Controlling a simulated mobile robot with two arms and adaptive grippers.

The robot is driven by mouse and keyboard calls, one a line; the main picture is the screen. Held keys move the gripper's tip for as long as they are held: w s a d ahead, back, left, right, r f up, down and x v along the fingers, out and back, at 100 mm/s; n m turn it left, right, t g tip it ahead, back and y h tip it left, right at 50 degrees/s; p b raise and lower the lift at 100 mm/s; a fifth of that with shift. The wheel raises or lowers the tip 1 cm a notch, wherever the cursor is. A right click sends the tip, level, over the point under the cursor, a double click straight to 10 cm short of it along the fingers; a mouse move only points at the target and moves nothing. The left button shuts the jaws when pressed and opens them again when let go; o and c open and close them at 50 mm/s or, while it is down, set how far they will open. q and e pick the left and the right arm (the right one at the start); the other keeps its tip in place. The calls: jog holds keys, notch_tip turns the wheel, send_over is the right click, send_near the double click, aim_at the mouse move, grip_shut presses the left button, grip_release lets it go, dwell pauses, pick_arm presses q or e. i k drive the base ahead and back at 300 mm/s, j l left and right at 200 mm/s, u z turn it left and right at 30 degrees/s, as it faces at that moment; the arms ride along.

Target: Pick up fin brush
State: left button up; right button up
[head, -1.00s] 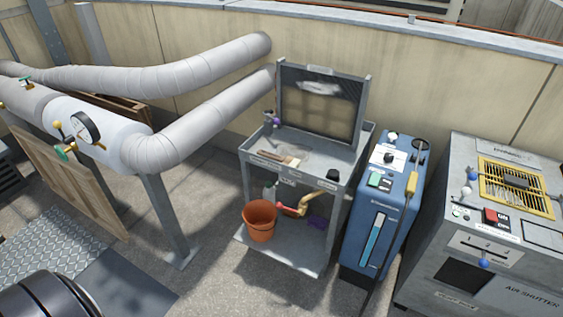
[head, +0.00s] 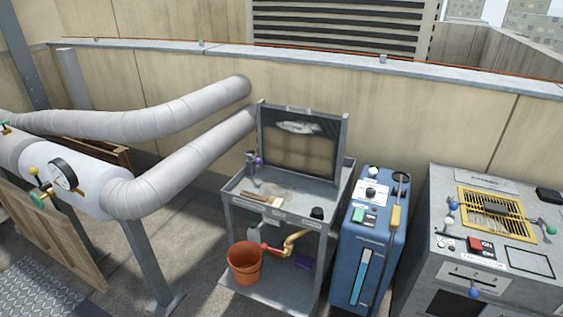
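What looks like the fin brush (head: 262,199), a flat piece with a brown wooden part and a pale end, lies on the top tray of a grey metal cart (head: 233,188). It is small in the head view, so its details are hard to tell. A clear, flat item (head: 277,190) lies just behind it. Neither of my grippers shows in the head view.
An orange bucket (head: 245,263) stands on the cart's lower shelf. Insulated pipes (head: 165,182) and a gauge (head: 62,174) are on the left. Bare floor lies in front.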

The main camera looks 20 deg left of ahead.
aim_at(274, 201)
jog(key=i+j+z, duration=0.15)
jog(key=j, duration=0.4)
jog(key=i+j+z, duration=0.1)
jog(key=j, duration=0.45)
jog(key=i+j+z, duration=0.15)
jog(key=j, duration=0.4)
jog(key=j+z, duration=0.15)
jog(key=j, duration=0.45)
